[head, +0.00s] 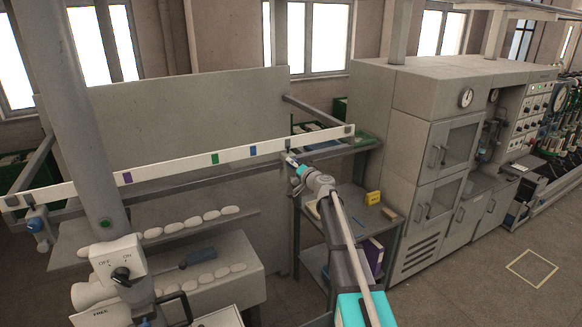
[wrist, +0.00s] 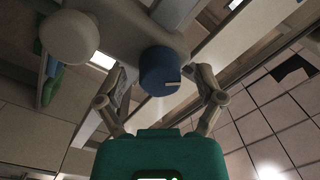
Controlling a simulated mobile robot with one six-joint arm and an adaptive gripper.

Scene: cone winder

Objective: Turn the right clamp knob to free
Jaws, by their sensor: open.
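In the wrist view a blue round knob (wrist: 158,72) with a pale pointer mark hangs from a grey clamp body. My gripper (wrist: 162,82) is open, with one finger on each side of the knob and a visible gap to each. In the head view my gripper (head: 291,159) is at the right part of the long white rail (head: 170,168), at its underside; the right knob is largely hidden there by the gripper. A left clamp with a blue knob (head: 37,225) hangs at the rail's left end.
The rail carries purple, green and blue tags (head: 215,158). A grey machine cabinet (head: 430,140) stands right, and a dark shelf cart (head: 350,230) with a yellow block (head: 373,197) stands under my arm.

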